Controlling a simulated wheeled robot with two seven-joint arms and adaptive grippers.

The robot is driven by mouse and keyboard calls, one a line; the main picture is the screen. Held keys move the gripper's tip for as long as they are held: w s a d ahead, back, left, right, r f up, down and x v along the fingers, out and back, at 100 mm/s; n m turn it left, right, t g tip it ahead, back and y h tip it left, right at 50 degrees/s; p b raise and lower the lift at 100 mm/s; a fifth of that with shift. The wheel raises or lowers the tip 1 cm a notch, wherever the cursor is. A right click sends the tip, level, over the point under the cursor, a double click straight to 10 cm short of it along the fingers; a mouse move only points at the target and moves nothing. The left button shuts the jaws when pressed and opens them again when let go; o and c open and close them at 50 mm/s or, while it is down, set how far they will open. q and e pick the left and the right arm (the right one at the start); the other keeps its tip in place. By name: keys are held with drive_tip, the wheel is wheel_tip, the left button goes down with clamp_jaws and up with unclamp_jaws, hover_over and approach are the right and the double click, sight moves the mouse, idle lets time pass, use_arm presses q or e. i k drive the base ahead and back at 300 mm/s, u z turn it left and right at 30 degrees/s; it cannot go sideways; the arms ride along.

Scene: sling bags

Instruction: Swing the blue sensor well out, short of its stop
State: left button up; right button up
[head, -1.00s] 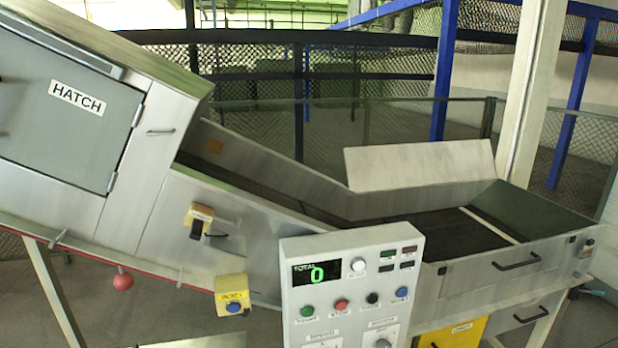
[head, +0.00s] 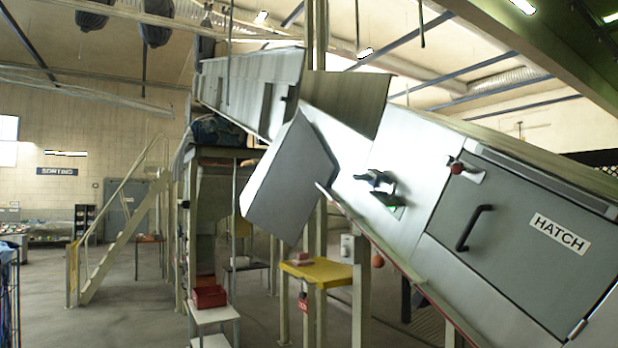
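I cannot make out a blue sensor in the head view. Two small dark fittings (head: 375,179) sit on the side of the sloping metal conveyor (head: 405,205), with a bit of green beside the lower one. They are too small to tell what they are. A grey door marked HATCH (head: 510,235) with a black handle (head: 474,228) is to their right, with a red knob (head: 457,168) at its upper left corner. Neither of my grippers is in view.
A large grey panel (head: 290,180) juts out beside the conveyor. Below stand a yellow-topped table (head: 318,271) and a white stand with a red bin (head: 209,297). Stairs with a railing (head: 125,235) rise at left. Open floor (head: 120,310) lies at lower left.

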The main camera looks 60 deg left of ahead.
sight(375, 176)
drive_tip(key=u, duration=1.45)
drive_tip(key=i, duration=0.5)
drive_tip(key=z, duration=0.1)
